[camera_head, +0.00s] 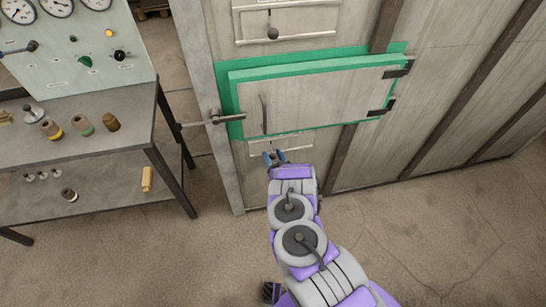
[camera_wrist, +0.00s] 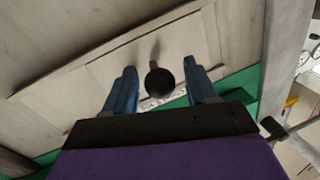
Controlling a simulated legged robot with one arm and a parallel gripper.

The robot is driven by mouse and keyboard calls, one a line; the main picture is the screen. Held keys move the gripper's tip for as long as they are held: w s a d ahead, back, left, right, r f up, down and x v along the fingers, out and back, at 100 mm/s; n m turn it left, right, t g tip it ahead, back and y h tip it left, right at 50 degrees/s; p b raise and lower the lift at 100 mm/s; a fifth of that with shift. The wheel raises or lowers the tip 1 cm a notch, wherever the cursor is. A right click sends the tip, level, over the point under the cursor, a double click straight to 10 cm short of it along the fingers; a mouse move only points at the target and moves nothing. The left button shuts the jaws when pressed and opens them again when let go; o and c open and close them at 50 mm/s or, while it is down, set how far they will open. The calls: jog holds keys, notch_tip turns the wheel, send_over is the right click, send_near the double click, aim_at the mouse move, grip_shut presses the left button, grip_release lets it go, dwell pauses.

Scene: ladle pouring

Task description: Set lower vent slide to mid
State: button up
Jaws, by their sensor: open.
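The lower vent slide (camera_head: 300,146) is a pale panel low on the wall, just under the green-framed door. In the wrist view its panel (camera_wrist: 110,67) fills the middle, with a round dark knob (camera_wrist: 160,82) on a short stem. My gripper (camera_head: 274,157) is in front of this slide. In the wrist view my gripper's blue fingers (camera_wrist: 160,80) are open, one on each side of the knob, with visible gaps. I cannot tell whether the fingers reach past the knob in depth. A small pale marked strip (camera_wrist: 150,103) shows behind the knob. In the head view the knob is hidden or too small to tell.
The green-framed door (camera_head: 320,95) with a vertical handle and a side latch lever (camera_head: 215,117) is just above my gripper. An upper vent slide with a knob (camera_head: 272,33) is higher up. A metal bench (camera_head: 120,110) with gauges stands left. The floor at right is clear.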

jog(key=shift+c, duration=0.3)
grip_shut()
dwell(0.3)
